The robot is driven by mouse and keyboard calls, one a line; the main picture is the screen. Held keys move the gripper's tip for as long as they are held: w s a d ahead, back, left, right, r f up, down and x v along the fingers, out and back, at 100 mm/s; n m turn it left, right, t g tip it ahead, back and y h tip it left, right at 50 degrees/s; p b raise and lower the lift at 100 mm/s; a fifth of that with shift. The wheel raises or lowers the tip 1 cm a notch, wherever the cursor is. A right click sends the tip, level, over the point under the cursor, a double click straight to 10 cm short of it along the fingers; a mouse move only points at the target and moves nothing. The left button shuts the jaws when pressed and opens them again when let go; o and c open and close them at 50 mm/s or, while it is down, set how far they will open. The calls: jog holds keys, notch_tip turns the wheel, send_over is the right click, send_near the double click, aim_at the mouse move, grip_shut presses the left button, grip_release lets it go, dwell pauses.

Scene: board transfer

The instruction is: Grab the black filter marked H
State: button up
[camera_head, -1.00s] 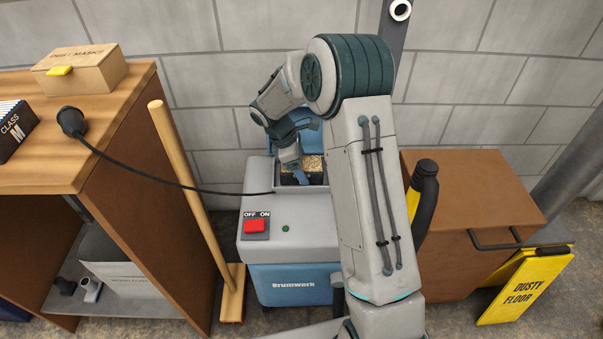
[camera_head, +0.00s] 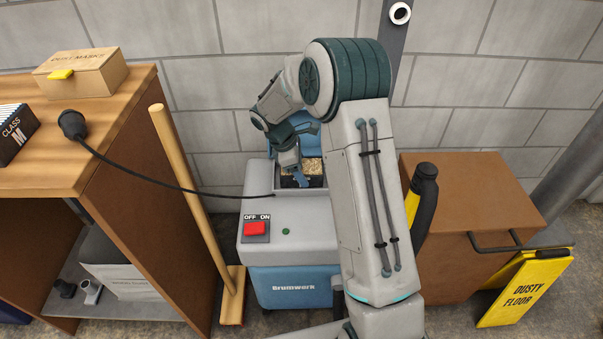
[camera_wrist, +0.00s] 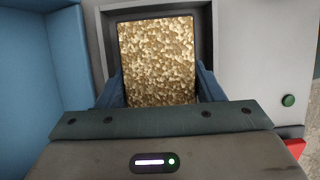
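No letter H is readable in either view. A black-framed filter with a pale pleated top, marked CLASS M (camera_head: 14,133), lies on the shelf top at the far left. A gold-brown, grainy-faced block with a thin dark edge (camera_wrist: 157,55) sits in the grey open well of the vacuum; it also shows in the head view (camera_head: 316,168). My gripper (camera_wrist: 160,88) is over this well, its blue fingers apart, one at each side of the block. I cannot tell whether they press on it. In the head view my gripper (camera_head: 297,181) reaches down into the well.
The grey and blue vacuum (camera_head: 290,255) has a red switch (camera_head: 255,229) and a blue raised lid (camera_wrist: 40,60) beside the well. A black cable crosses to a plug (camera_head: 72,123) on the shelf (camera_head: 100,105). A broom (camera_head: 185,190) leans nearby. A brown cabinet (camera_head: 470,210) stands right.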

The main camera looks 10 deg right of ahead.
jog(key=shift+c, duration=1.3)
jog(key=shift+r, duration=0.1)
